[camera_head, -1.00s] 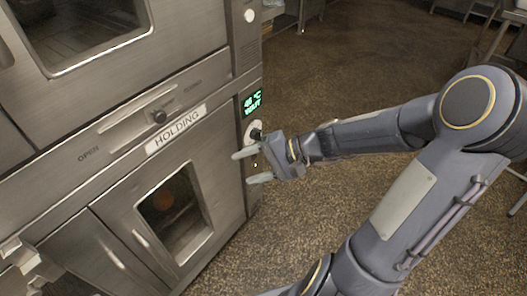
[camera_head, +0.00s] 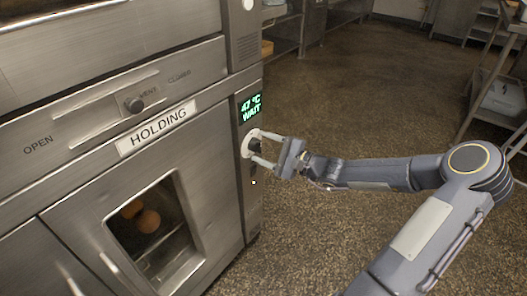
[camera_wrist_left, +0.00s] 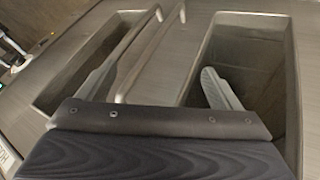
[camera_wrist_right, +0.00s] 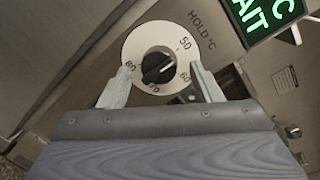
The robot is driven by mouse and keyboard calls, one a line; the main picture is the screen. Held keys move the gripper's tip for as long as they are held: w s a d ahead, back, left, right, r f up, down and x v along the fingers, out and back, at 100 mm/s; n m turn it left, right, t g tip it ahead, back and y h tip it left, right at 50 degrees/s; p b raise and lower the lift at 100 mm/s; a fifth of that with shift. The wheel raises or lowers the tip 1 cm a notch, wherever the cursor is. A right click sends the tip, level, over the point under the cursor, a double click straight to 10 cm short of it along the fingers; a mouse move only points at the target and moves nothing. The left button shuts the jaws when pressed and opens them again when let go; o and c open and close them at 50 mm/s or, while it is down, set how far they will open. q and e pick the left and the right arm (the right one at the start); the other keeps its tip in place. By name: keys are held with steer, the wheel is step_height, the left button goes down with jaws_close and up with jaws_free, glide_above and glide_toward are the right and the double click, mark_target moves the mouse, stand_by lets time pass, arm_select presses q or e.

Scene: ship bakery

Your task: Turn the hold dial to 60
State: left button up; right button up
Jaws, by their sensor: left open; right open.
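The hold dial (camera_wrist_right: 136,45) is a white disc marked 50, 60, 70 and 80, with a black knob (camera_wrist_right: 158,64) at its centre. It also shows on the oven's right-hand panel in the head view (camera_head: 248,138). My right gripper (camera_head: 262,148) is open at the dial, one fingertip on each side of the knob, with gaps visible in the right wrist view. The knob's pale mark is small; I cannot read its exact setting. The green display (camera_head: 251,108) above reads 47 °C WAIT.
The HOLDING door (camera_head: 205,200) with its window is left of the dial. A vent slider knob (camera_head: 134,104) sits above it. A steel rack (camera_head: 498,95) stands at the far right. The brown floor between is clear.

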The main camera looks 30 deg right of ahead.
steer(key=shift+w+a, duration=0.1)
steer(key=shift+w, duration=0.1)
steer(key=shift+c, duration=0.2)
steer(key=c, duration=0.9)
steer(key=shift+s+a+f+m+t+h+p, duration=0.15)
steer(key=shift+m+t+p, duration=0.2)
steer(key=shift+m+p, duration=2.2)
steer(key=shift+w+m+t+h+p, duration=0.1)
steer(key=shift+m+t+p, duration=0.2)
steer(key=shift+m+p, duration=2.3)
steer(key=shift+s+a+f+m+t+h+p, duration=0.15)
steer(key=shift+m+t+p, duration=0.2)
steer(key=shift+m+p, duration=2.2)
steer(key=shift+c, duration=0.2)
steer(key=shift+w+p, duration=0.1)
steer(key=shift+p, duration=0.25)
steer(key=shift+d, duration=0.1)
